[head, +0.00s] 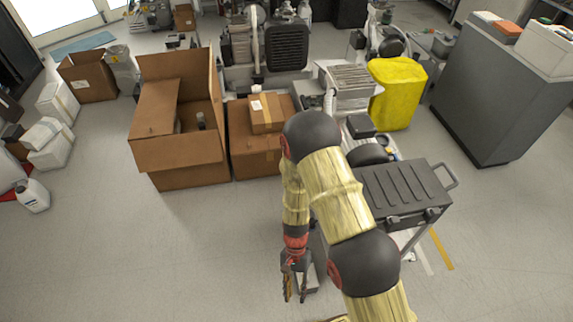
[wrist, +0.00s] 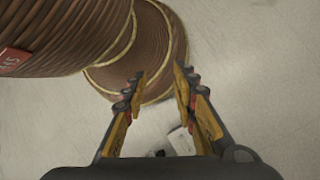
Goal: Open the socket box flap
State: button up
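My gripper (head: 295,297) hangs low over the floor, pointing down, in the lower middle of the head view. In the wrist view my gripper (wrist: 161,80) has its two yellow and black fingers apart, with nothing between the tips. A small grey box-like object (head: 313,272) shows just behind and beside the fingers in the head view, partly hidden by them. A pale object (wrist: 181,140) shows between the finger bases in the wrist view, mostly cut off. I cannot tell whether either is the socket box, and no flap can be made out.
A dark ridged case (head: 400,187) sits on a stand right of my arm. An open cardboard box (head: 180,160) and a closed carton (head: 250,150) stand behind. A yellow bin (head: 397,92) and a grey cabinet (head: 500,90) are farther right. The floor at left front is clear.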

jog(key=w+d+r+n+t, duration=0.1)
jog(key=w+r+n, duration=0.1)
jog(key=r, duration=0.6)
jog(key=w+d+r+n+t, duration=0.1)
jog(key=w+r+n, duration=0.15)
jog(key=r, duration=0.55)
jog(key=s+d+r+t+p, duration=0.1)
jog(key=d+r+t, duration=0.2)
jog(key=r, duration=1)
jog(key=s+d+r+t+p, duration=0.1)
jog(key=d+r+t, duration=0.3)
jog(key=r, duration=0.9)
jog(key=s+d+r+t+p, duration=0.1)
jog(key=s+d+r+t, duration=0.1)
jog(key=d+r, duration=0.5)
notch_tip(320, 180, up, 6)
jog(key=shift+f+t, duration=0.1)
jog(key=shift+t, duration=0.6)
